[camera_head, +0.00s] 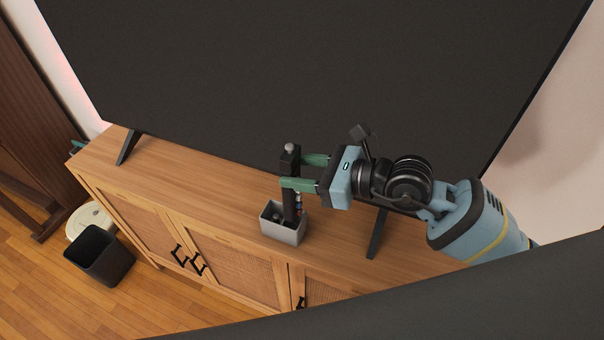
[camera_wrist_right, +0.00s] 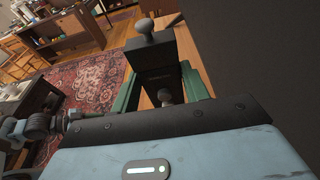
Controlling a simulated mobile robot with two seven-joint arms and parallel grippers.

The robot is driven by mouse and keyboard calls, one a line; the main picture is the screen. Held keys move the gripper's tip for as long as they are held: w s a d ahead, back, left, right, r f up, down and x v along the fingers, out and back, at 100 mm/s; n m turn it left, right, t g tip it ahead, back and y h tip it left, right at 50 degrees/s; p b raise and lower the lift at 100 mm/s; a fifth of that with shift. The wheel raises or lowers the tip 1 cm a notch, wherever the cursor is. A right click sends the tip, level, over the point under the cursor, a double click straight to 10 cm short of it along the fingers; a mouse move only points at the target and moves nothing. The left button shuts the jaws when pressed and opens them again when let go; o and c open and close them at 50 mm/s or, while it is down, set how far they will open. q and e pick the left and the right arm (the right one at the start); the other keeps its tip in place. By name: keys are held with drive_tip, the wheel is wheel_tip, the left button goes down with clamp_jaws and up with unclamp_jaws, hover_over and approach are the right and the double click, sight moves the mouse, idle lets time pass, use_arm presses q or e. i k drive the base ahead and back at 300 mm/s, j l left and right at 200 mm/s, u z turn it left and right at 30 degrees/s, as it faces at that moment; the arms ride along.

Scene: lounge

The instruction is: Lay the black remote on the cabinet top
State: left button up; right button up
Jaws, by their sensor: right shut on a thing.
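The black remote (camera_head: 291,206) is long and stands upright, with a grey knob on its top end. My right gripper (camera_head: 293,171) is shut on its upper part, with a green finger on each side. In the right wrist view the remote (camera_wrist_right: 152,55) sits between the fingers of the right gripper (camera_wrist_right: 160,78). Its lower end is at the opening of a small grey box (camera_head: 283,233); I cannot tell how deep it reaches. The box stands on the wooden cabinet top (camera_head: 222,184). My left gripper is not clearly in view.
A large dark television (camera_head: 300,75) rises behind the box, with one foot (camera_head: 128,147) at left and another (camera_head: 377,234) right of the box. Small items show inside the box. The cabinet top between left foot and box is clear. A black bin (camera_head: 100,257) stands on the floor.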

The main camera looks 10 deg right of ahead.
sight(187, 194)
drive_tip(key=k+l, duration=0.15)
drive_tip(key=l, duration=0.15)
drive_tip(key=k+l, duration=0.15)
drive_tip(key=l, duration=0.2)
drive_tip(key=i+j, duration=0.15)
drive_tip(key=j, duration=0.2)
drive_tip(key=i+j, duration=0.15)
drive_tip(key=j, duration=0.25)
drive_tip(key=i+j, duration=0.1)
drive_tip(key=j, duration=0.25)
drive_tip(key=i+j, duration=0.15)
drive_tip(key=j, duration=0.2)
drive_tip(key=i+j, duration=0.15)
drive_tip(key=j, duration=0.25)
drive_tip(key=i+j, duration=0.15)
drive_tip(key=j, duration=0.2)
drive_tip(key=i+j, duration=0.15)
drive_tip(key=j, duration=0.2)
